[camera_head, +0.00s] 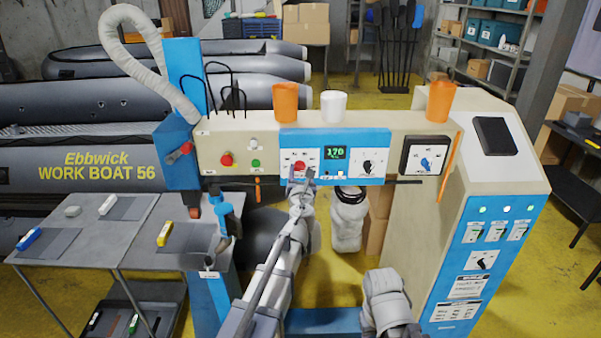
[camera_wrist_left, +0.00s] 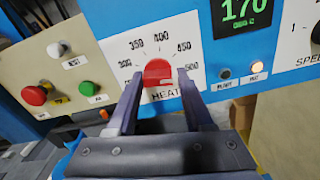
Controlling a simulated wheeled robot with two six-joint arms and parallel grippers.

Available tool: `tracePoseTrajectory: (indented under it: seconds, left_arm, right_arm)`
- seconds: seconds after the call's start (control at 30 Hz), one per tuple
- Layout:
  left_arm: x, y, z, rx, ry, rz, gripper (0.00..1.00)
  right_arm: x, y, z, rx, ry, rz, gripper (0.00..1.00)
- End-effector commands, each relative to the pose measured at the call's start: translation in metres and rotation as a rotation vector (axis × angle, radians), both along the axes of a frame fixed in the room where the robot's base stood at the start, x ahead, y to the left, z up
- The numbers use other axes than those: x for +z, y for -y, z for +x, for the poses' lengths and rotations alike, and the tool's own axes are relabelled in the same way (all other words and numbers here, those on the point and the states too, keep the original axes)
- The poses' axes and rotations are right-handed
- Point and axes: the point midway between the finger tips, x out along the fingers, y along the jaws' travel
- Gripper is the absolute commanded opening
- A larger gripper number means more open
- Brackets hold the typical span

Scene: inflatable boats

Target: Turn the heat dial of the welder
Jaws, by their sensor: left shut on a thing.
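The heat dial (camera_head: 300,166) is a red knob on the blue panel (camera_head: 349,139) of the welder. In the left wrist view the red heat dial (camera_wrist_left: 157,72) sits above the word HEAT, inside a scale marked from about 300 to 500. My left gripper (camera_head: 301,179) reaches up to the panel from below, and in the left wrist view its fingers (camera_wrist_left: 160,82) stand on both sides of the dial, shut on it. The dial's exact setting is hard to read. A green display (camera_head: 335,153) beside it reads 170. My right gripper does not show; only part of that arm does.
Red and green buttons (camera_head: 241,161) sit left of the panel. A black speed dial (camera_head: 369,167) and a blue-knobbed switch (camera_head: 427,164) are to the right. Orange and white cups (camera_head: 333,106) stand on top. A grey table (camera_head: 130,228) is at left.

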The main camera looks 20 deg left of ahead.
Motion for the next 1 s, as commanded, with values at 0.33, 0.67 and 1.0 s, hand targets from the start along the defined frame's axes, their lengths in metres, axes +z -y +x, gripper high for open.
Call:
tracePoseTrajectory:
  seconds: [0.33, 0.67, 1.0]
  left_arm:
    - [-0.0007, 0.001, -0.0015, -0.002, -0.001, 0.001, 0.0]
    - [-0.0003, 0.0004, -0.0005, -0.001, 0.0, 0.001, 0.81]
    - [-0.0001, 0.0021, -0.0076, -0.001, 0.0, 0.001, 0.81]
  right_arm:
    - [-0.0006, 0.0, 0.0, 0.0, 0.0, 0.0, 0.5]
    - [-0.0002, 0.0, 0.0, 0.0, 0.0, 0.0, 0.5]
    - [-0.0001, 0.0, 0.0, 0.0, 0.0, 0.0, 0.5]
